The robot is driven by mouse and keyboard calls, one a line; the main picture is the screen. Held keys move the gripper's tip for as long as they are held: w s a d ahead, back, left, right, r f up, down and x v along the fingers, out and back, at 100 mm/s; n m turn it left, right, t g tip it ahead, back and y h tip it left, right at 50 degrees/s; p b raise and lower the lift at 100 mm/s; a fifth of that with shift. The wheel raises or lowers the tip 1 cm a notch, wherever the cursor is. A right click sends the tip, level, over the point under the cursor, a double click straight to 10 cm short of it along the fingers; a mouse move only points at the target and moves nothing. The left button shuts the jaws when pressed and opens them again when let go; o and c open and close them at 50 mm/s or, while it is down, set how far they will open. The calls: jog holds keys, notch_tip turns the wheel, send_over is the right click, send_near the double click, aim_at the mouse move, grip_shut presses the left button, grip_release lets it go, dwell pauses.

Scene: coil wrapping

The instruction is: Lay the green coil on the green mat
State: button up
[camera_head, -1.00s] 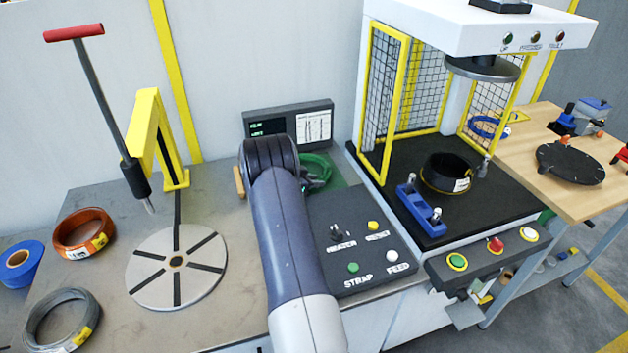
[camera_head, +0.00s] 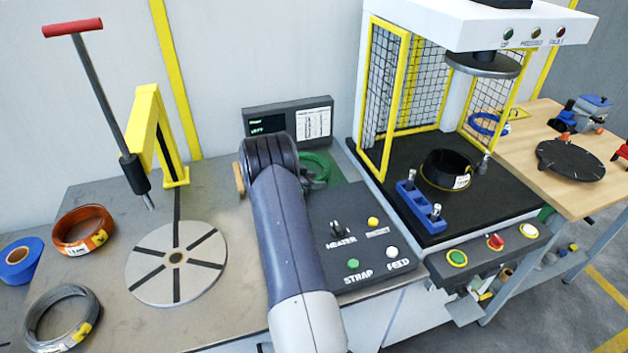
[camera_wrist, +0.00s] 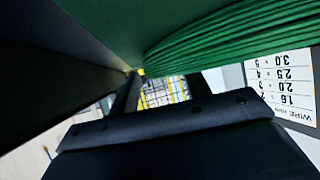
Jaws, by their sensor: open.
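The green coil (camera_head: 318,163) shows partly behind my arm in the head view, at the green mat (camera_head: 338,172). In the wrist view the coil (camera_wrist: 235,35) fills the upper right as stacked green strands, close to the camera, beside a flat green surface that looks like the mat (camera_wrist: 95,20). The coil seems to lie on the mat, but the contact is not clear. My gripper (camera_wrist: 165,118) is open; its dark body fills the lower wrist view, close to the coil. My arm hides it in the head view.
A control panel (camera_head: 350,262) lies right of my arm, with a display (camera_head: 288,122) behind. A round plate (camera_head: 150,285), an orange coil (camera_head: 83,230) and a grey coil (camera_head: 62,318) are left. The press, with a black coil (camera_head: 447,170) in it, stands right.

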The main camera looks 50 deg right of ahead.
jog(key=shift+r, duration=0.15)
jog(key=b+v, duration=0.1)
jog(key=v, duration=1.1)
jog(key=shift+r, duration=0.4)
